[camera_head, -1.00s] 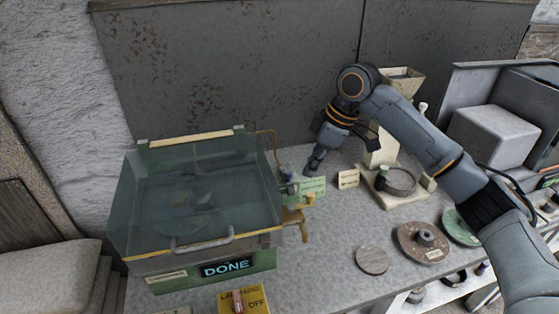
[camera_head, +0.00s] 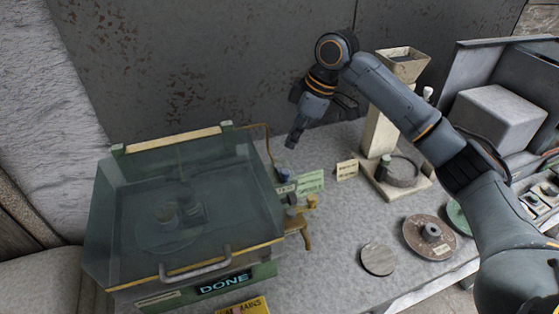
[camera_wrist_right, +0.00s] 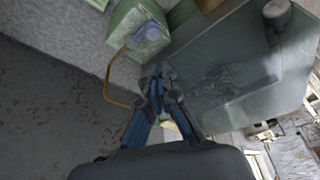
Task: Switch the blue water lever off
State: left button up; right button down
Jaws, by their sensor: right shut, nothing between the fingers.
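The blue water lever (camera_head: 283,173) appears as a small dark blue piece at the right side of the glass-covered machine, beside a thin brass pipe. Its exact setting is too small to tell. A blue piece on a green block (camera_wrist_right: 148,34) also shows in the right wrist view. My right gripper (camera_head: 291,142) is shut and empty, pointing down just above and behind the lever in the picture, apparently apart from it. In the wrist view its closed fingertips (camera_wrist_right: 157,76) are below the blue piece. My left gripper is not in view.
The machine (camera_head: 190,215) has a clear hood, a front handle and a lit DONE display (camera_head: 226,283). A brass tap (camera_head: 303,228) and a green label (camera_head: 310,182) are nearby. A hopper stand (camera_head: 380,135) and several discs stand right. The wall is close behind.

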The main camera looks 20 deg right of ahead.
jog(key=p+x, duration=0.2)
jog(key=x, duration=0.7)
jog(key=shift+w+f+p, duration=0.2)
jog(key=shift+f+p, duration=0.1)
jog(key=shift+p, duration=0.05)
jog(key=shift+w+a+f, duration=0.1)
jog(key=shift+a+f, duration=0.05)
jog(key=shift+f, duration=0.1)
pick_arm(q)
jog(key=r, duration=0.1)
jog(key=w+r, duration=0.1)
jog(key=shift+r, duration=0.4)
pick_arm(e)
jog(key=shift+f, duration=0.1)
